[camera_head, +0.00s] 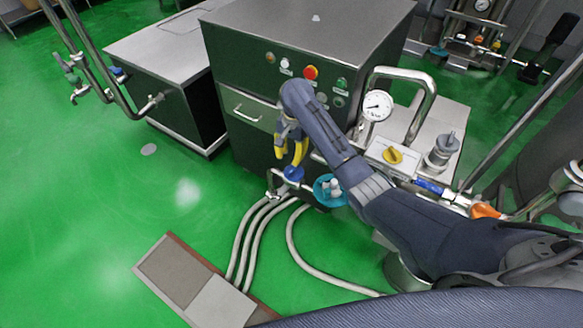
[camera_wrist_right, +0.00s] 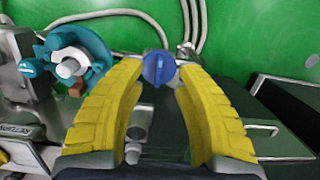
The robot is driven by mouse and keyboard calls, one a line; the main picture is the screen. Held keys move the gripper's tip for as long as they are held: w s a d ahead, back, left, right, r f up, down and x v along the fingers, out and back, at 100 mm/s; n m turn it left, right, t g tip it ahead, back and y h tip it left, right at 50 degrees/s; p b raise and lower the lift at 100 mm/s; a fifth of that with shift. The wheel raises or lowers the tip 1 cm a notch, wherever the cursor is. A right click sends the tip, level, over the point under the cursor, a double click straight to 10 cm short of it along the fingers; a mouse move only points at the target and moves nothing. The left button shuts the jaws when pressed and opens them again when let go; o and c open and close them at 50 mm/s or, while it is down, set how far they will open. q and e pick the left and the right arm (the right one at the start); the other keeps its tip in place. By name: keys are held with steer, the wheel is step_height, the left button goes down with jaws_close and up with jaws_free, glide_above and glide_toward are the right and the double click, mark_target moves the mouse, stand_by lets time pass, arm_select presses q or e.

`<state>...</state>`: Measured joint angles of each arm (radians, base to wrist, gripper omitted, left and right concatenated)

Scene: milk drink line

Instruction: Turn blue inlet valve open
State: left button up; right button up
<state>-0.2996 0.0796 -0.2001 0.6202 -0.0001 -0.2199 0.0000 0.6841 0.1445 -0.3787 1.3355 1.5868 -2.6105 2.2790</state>
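The blue inlet valve knob (camera_head: 294,173) sits on a metal pipe fitting low at the front of the steel cabinet. In the right wrist view the knob (camera_wrist_right: 157,68) is round and blue with a raised bar, and lies between the tips of the yellow fingers. My right gripper (camera_head: 291,154) is just above the knob, pointing down. Its fingers (camera_wrist_right: 162,72) are spread apart, with a gap at the right side of the knob. I cannot tell whether the left finger touches it. My left gripper is not in view.
A teal valve (camera_head: 329,190) is right beside the knob. A pressure gauge (camera_head: 376,105) and a yellow knob (camera_head: 393,155) stand further right. Grey hoses (camera_head: 252,235) run down from the fitting over the green floor. The steel cabinet (camera_head: 305,45) stands behind.

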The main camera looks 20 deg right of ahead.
steer(key=t+h, duration=0.1)
glide_toward(295, 167)
steer(key=shift+m, duration=0.3)
step_height(295, 167, down, 10)
steer(key=shift+a, duration=0.15)
stand_by(0.9)
jaws_close()
stand_by(0.4)
